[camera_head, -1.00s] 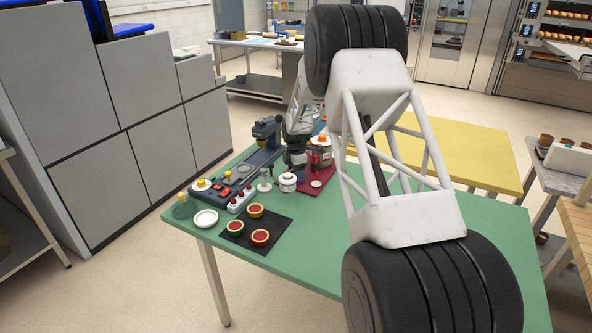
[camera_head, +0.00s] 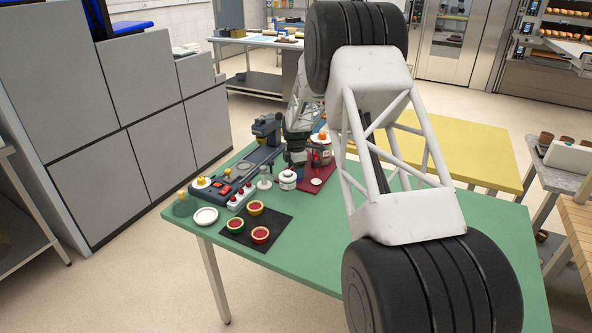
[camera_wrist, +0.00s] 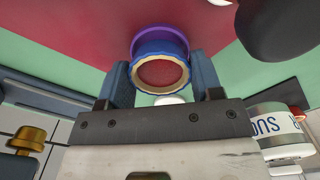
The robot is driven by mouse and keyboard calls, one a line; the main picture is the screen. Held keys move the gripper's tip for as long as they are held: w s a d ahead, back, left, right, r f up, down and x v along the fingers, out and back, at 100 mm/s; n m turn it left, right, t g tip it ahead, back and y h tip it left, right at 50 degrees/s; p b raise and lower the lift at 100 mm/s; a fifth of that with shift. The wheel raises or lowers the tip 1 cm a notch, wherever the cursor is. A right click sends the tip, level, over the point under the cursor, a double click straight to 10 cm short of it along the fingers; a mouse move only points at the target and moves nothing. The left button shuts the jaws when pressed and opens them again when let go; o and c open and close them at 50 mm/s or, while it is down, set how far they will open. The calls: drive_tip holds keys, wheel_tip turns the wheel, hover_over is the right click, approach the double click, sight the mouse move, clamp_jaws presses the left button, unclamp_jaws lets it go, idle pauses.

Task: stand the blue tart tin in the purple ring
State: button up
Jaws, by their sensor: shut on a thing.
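In the wrist view my gripper (camera_wrist: 161,78) is shut on the blue tart tin (camera_wrist: 160,47), with one finger on each side of it. The tin has a tan crust and a red filling that faces the camera. The purple ring (camera_wrist: 157,31) shows as a band just beyond the tin's far edge, on the dark red board (camera_wrist: 90,30). The tin hides the rest of the ring, so I cannot tell whether the tin is seated in it or just above. In the head view my gripper (camera_head: 297,158) is over the board's left part; tin and ring cannot be made out there.
A white lettered jar (camera_head: 287,180) stands left of the board; it also shows in the wrist view (camera_wrist: 270,124). A pot with an orange lid (camera_head: 321,150) is close right of my gripper. Tarts lie on a black mat (camera_head: 276,232) at the front of the green table (camera_head: 320,252).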

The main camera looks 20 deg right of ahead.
drive_tip(key=shift+f, duration=0.6)
idle(0.7)
drive_tip(key=o, duration=0.7)
drive_tip(key=shift+c, duration=0.2)
drive_tip(key=shift+r, duration=0.15)
wheel_tip(320, 180, up, 11)
idle(1.1)
idle(0.6)
